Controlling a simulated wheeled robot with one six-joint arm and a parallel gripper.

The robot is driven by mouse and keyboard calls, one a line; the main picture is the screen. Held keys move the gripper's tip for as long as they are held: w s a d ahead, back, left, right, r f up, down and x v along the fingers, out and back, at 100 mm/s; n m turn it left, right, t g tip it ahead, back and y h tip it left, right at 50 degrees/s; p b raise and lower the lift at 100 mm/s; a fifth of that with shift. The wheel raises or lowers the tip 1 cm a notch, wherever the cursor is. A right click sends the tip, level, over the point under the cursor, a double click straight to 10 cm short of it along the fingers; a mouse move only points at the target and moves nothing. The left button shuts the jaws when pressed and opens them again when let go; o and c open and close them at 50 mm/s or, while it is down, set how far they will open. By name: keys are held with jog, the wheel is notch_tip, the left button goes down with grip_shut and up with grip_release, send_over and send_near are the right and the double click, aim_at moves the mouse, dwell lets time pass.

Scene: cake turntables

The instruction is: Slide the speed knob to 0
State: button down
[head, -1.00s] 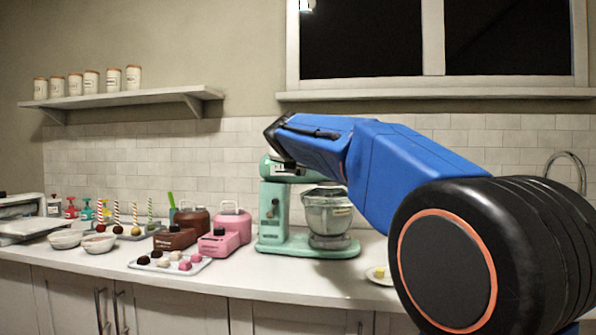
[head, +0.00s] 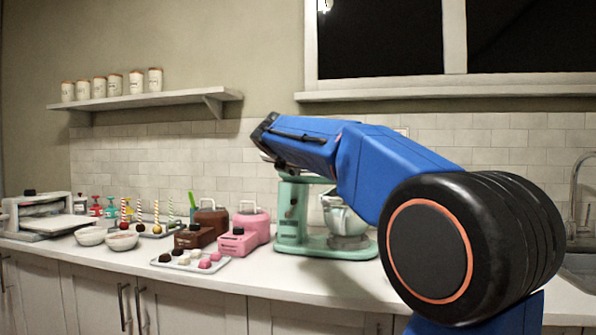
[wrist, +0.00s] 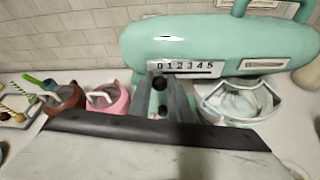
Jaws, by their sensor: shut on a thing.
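The mint-green stand mixer (head: 290,216) stands on the counter; its head (wrist: 245,38) fills the top of the wrist view. The speed scale (wrist: 186,66) on it reads 0 to 5, with a slot below. A small black knob (wrist: 159,83) shows just under the 0, at the slot's left end. My gripper (wrist: 168,88) is at this left end, with its grey fingers shut on the knob. The fingers partly hide the contact and the slot's end. In the head view, my arm covers the mixer's head and the scale.
The mixer's bowl (head: 342,220) looks tilted under the head. A pink machine (head: 247,230) and a brown machine (head: 205,226) stand to the left, with a tray of sweets (head: 170,261) in front. White bowls (head: 121,241) are farther left. The counter's front edge is clear.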

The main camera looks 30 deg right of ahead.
jog(key=shift+w+a, duration=0.1)
jog(key=shift+w, duration=0.05)
jog(key=c, duration=1.6)
grip_release()
jog(key=shift+a, duration=0.1)
jog(key=shift+c, duration=0.2)
jog(key=v, duration=1.7)
jog(key=s+a+f+m+g+y, duration=0.1)
jog(key=s+a+f+m+y, duration=0.2)
jog(key=s+f+m, duration=0.5)
jog(key=s+a+f+m+g+y, duration=0.2)
jog(key=s+f+m, duration=0.7)
jog(key=f, duration=1.6)
jog(key=s+a+f+m+g+y, duration=0.2)
jog(key=s+f+m, duration=0.6)
jog(key=s+f, duration=0.7)
jog(key=shift+a+f+y, duration=0.9)
jog(key=shift+f+y, duration=0.1)
